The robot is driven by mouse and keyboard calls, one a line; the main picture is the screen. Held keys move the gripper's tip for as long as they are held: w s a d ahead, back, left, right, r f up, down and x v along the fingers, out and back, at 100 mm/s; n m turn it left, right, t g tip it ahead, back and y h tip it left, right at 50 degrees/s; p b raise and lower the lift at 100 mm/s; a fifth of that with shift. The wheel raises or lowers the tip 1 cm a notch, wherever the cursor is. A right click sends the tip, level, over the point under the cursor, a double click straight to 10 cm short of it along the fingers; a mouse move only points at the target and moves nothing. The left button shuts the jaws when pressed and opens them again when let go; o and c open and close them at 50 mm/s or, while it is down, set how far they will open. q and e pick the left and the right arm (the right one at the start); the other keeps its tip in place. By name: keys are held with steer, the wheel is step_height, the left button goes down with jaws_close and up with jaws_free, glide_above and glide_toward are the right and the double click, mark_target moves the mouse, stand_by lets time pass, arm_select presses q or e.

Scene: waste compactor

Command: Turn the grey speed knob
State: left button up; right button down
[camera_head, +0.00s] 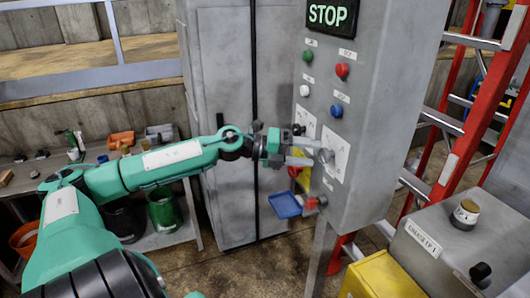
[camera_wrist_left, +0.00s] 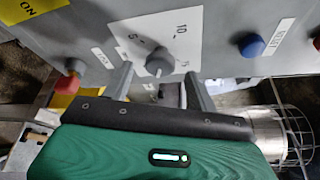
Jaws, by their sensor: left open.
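The grey speed knob (camera_head: 325,155) sits on a white dial plate (camera_head: 336,146) on the front of the grey control cabinet. In the left wrist view the knob (camera_wrist_left: 158,64) shows a pointer, with the marks 5 and 10 printed around it. My left gripper (camera_head: 300,151) is at the panel, facing the knob. In the left wrist view its two fingers (camera_wrist_left: 158,76) are open, one on each side of the knob, with visible gaps. How far the fingertips reach along the knob is unclear. My right gripper is not in view.
Green, red, white and blue buttons (camera_head: 336,110) sit above the dial, under a lit STOP sign (camera_head: 328,16). A blue tray (camera_head: 285,205) and a red knob (camera_head: 311,203) are below. A red ladder (camera_head: 455,150) and a grey box (camera_head: 440,240) stand right.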

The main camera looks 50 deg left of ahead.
arm_select(q)
steer(key=b+v, duration=0.2)
steer(key=v, duration=0.9)
stand_by(0.3)
steer(key=shift+d, duration=0.1)
stand_by(0.3)
